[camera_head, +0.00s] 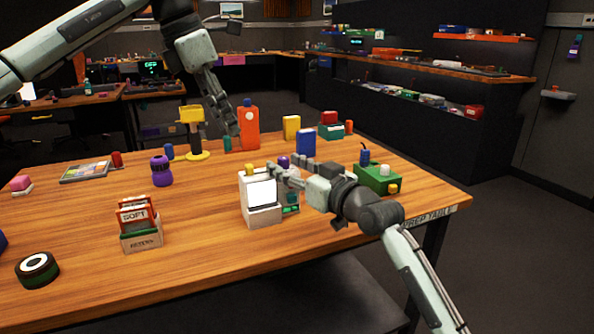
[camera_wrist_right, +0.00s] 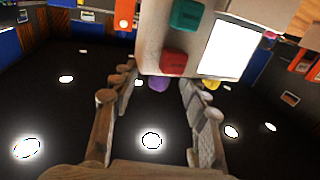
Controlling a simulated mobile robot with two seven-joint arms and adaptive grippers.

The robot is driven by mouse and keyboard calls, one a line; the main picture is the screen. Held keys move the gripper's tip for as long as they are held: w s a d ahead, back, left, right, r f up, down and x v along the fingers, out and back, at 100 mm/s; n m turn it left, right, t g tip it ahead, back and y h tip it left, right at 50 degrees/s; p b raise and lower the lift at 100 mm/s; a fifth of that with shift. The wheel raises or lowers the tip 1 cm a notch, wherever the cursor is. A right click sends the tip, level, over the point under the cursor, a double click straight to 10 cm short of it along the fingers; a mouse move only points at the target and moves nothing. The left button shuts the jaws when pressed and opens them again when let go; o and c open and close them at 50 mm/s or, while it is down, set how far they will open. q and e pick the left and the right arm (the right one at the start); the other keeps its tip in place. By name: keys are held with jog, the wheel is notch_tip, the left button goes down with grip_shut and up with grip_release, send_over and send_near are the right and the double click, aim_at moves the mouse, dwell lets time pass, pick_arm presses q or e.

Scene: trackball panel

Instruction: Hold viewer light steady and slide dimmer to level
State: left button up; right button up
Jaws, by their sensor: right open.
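The viewer light is a pale box (camera_head: 246,193) with a lit white screen (camera_head: 262,194) near the front of the table. In the right wrist view, its side wall (camera_wrist_right: 150,28) carries a green block (camera_wrist_right: 187,14) and a red block (camera_wrist_right: 174,62); I cannot tell which is the dimmer. The bright screen (camera_wrist_right: 226,48) shows beside them. My right gripper (camera_head: 284,169) is open at the box's upper right edge; its spread fingers show in the wrist view (camera_wrist_right: 158,82). I cannot tell whether they touch the box. My left gripper (camera_head: 226,118) hangs above the table's back, away from the viewer.
A blue box (camera_head: 306,143) and a green box (camera_head: 377,180) stand near my right gripper. An orange bottle (camera_head: 249,128) and a yellow stand (camera_head: 195,154) are under my left arm. A card holder (camera_head: 141,235) and a black roll (camera_head: 37,270) sit front left. Wood between is clear.

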grip_shut()
pick_arm(q)
jog(key=m+t+y, duration=0.2)
jog(key=m+y, duration=0.2)
jog(key=m, duration=1.2)
send_near(249, 165)
jog(key=v, duration=0.3)
jog(key=d+m+y, duration=0.1)
jog(key=m, duration=0.2)
jog(key=shift+m, duration=0.3)
jog(key=x, duration=1.1)
jog(key=shift+f, duration=0.3)
jog(key=shift+c, duration=0.2)
